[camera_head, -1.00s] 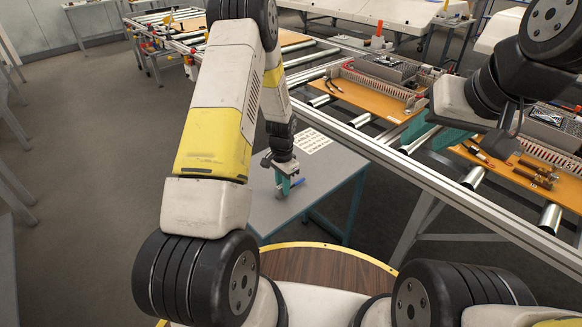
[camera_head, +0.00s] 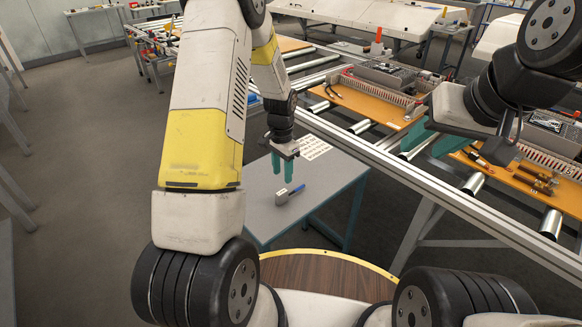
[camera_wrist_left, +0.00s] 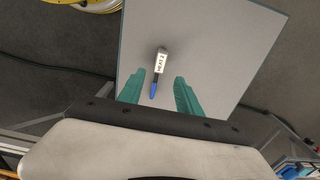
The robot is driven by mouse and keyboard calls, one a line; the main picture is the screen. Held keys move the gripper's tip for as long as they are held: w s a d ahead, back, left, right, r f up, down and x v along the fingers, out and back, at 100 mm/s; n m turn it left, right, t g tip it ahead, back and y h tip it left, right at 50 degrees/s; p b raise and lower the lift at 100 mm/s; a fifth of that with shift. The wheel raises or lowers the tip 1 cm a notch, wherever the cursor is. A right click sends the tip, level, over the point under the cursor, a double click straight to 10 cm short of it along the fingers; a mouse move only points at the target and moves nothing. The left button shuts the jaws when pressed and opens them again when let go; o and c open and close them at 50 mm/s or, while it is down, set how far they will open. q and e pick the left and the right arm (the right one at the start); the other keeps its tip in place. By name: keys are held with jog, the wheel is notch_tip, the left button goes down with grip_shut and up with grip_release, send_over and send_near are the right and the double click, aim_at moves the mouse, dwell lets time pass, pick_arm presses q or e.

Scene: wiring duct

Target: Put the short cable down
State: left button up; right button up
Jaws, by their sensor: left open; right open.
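I take this to be the short cable (camera_head: 290,194). In the left wrist view the short cable (camera_wrist_left: 157,72) lies alone, its blue end towards me. My left gripper (camera_head: 289,179) is open and empty just above it, teal fingers pointing down. In the left wrist view the fingers (camera_wrist_left: 160,80) stand apart on either side of the piece.
A white printed sheet (camera_head: 312,146) lies at the table's back. A roller conveyor (camera_head: 402,169) runs behind and right, carrying orange boards (camera_head: 373,102) with ducts and cables. The rest of the tabletop is clear.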

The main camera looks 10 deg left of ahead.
pick_arm(q)
jog(key=s+r+n+t, duration=0.1)
jog(key=s+r, duration=0.2)
jog(key=r, duration=0.7)
jog(key=s+r+n+t, duration=0.15)
jog(key=s+r, duration=0.25)
jog(key=r, duration=0.6)
jog(key=s+d+r+n+t+h, duration=0.1)
jog(key=s+r+n+t, duration=0.1)
jog(key=s+r, duration=0.3)
jog(key=s+r+n+t+h, duration=0.1)
jog(key=s+r, duration=0.5)
jog(key=s, duration=0.7)
jog(key=shift+d+n+t, duration=0.35)
jog(key=shift+n, duration=0.4)
jog(key=shift+r, duration=0.1)
